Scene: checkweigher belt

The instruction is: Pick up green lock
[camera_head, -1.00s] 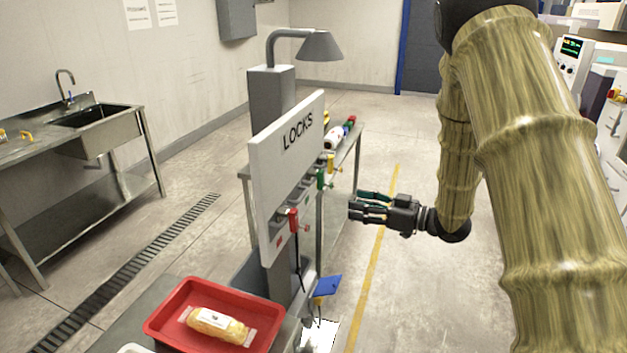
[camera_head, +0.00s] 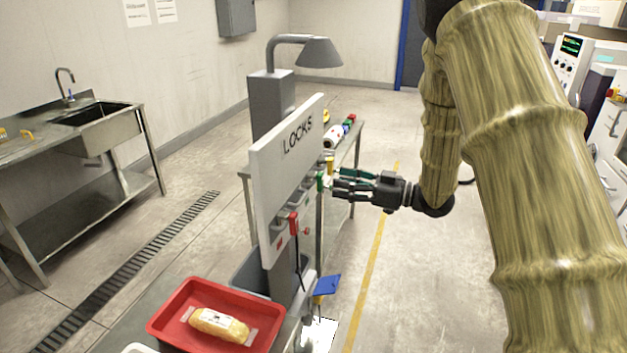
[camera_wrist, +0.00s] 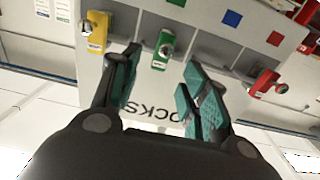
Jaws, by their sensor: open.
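The green lock (camera_head: 320,181) hangs on the white LOCKS board (camera_head: 277,160), between a yellow lock (camera_head: 330,163) and a red lock (camera_head: 293,223). In the wrist view the green lock (camera_wrist: 162,48) shows a round silver part and lies between and beyond my fingertips. My gripper (camera_head: 335,183) is open, with teal finger pads, just right of the board and close to the green lock. In the wrist view my gripper (camera_wrist: 160,85) has nothing between its fingers. Whether a fingertip touches the lock I cannot tell.
In the wrist view the yellow lock (camera_wrist: 95,32) is left and the red lock (camera_wrist: 265,82) right. A lamp (camera_head: 318,52) rises behind the board. A red tray (camera_head: 165,328) with a wrapped loaf (camera_head: 218,324) is in front.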

